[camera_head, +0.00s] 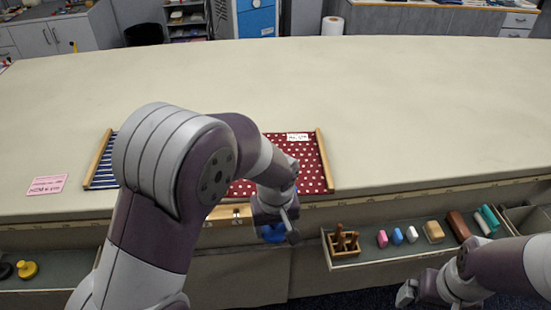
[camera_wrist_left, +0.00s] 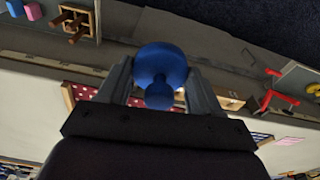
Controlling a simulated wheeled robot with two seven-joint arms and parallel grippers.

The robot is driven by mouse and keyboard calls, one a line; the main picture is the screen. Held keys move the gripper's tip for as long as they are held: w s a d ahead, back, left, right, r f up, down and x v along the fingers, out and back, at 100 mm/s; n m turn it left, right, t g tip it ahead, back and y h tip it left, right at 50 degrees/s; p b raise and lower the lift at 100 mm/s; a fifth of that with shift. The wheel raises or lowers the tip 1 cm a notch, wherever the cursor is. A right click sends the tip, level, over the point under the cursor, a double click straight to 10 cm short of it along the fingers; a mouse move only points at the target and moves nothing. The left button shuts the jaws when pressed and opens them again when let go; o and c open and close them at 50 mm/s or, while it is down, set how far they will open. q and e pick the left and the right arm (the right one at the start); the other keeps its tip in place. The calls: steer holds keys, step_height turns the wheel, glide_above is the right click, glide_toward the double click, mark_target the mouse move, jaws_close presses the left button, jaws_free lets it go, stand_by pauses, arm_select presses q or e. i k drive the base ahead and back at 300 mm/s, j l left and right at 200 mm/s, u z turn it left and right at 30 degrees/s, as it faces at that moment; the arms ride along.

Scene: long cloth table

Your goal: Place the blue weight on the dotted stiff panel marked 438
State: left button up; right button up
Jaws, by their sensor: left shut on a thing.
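The blue weight (camera_wrist_left: 160,65) sits between the two fingers of my left gripper (camera_wrist_left: 160,85), which is shut on it. In the head view the blue weight (camera_head: 272,233) is partly hidden by my left gripper (camera_head: 276,222), which is just off the table's front edge. The red panel with white dots (camera_head: 310,165) lies on the table beyond the gripper, between wooden side bars. A white label (camera_head: 298,137) is on its far edge, too small to read. My left arm hides its left part. My right gripper (camera_head: 408,293) is low at the bottom right; its jaw state is unclear.
A blue striped panel (camera_head: 103,168) lies to the left, mostly behind my arm. A pink note (camera_head: 47,185) lies left of it. A front shelf holds a wooden rack (camera_head: 344,245) and several coloured blocks. A yellow weight (camera_head: 27,270) stands at lower left. The far table is clear.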

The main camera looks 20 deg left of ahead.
mark_target(293, 152)
steer(key=i, duration=1)
